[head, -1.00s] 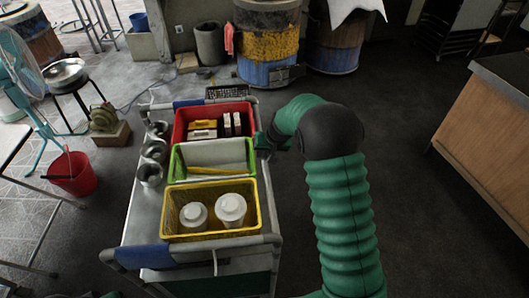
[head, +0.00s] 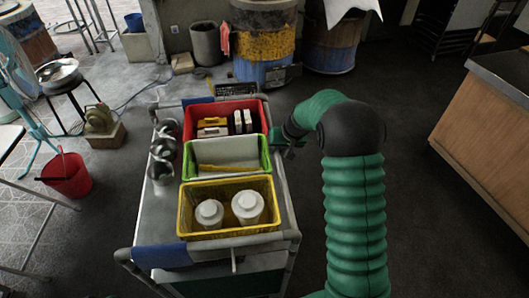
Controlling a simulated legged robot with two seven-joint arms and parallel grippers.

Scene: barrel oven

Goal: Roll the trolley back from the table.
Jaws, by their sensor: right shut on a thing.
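The trolley (head: 150,215) is a grey metal cart with a tubular frame and blue sleeves at its corners. It carries a red bin (head: 188,122), a green bin (head: 184,165) and a yellow bin (head: 183,215) in a row, with several metal cups at its left side. My right gripper (head: 282,141) is at the trolley's right side, beside the red and green bins, shut on what looks like the side rail. The fingers are small and partly hidden by my green-sleeved arm. My left gripper is out of view. A table edge (head: 8,138) shows at the far left.
A red bucket (head: 67,178) and a stool with a metal bowl (head: 60,74) stand left of the trolley. Barrels (head: 263,50) stand behind it. A wooden counter (head: 480,140) is at the right. Dark floor between trolley and counter is clear, apart from my arm.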

